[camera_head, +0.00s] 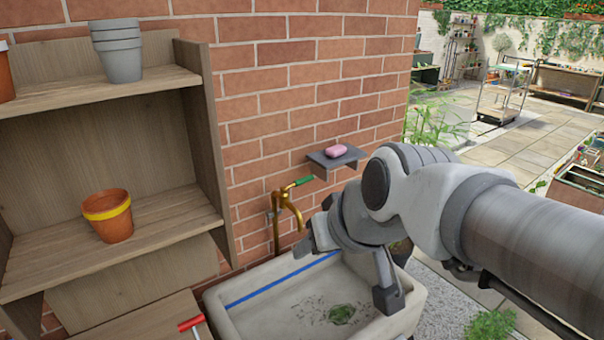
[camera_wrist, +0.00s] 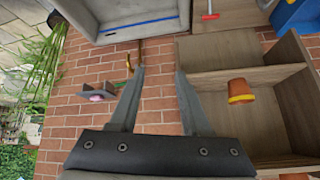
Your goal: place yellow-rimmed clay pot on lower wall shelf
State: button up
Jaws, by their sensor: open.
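The yellow-rimmed clay pot (camera_head: 108,215) stands upright on the lower wall shelf (camera_head: 165,215) of the wooden unit at the left of the head view. The pot (camera_wrist: 240,91) also shows in the wrist view, where the scene appears upside down. My gripper (camera_wrist: 160,73) is open and empty, with brick wall behind the gap between its fingers. It is apart from the pot, on the tap side of the shelf unit.
Grey stacked pots (camera_head: 117,50) stand on the upper shelf. A brass tap (camera_head: 287,207) and a small ledge with pink soap (camera_head: 336,151) project from the brick wall. A stone sink (camera_head: 265,310) lies below. The lower shelf has bare room beside the pot.

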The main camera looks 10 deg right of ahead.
jog(key=s+d+f+m+g+h, duration=0.1)
jog(key=s+d+f+m+h, duration=0.1)
jog(key=s+d, duration=0.5)
jog(key=shift+s+d+f+h, duration=0.35)
jog(key=shift+s+f+h, duration=0.05)
jog(key=shift+f, duration=0.2)
notch_tip(320, 180, down, 4)
jog(key=b, duration=0.3)
jog(key=shift+r, duration=0.25)
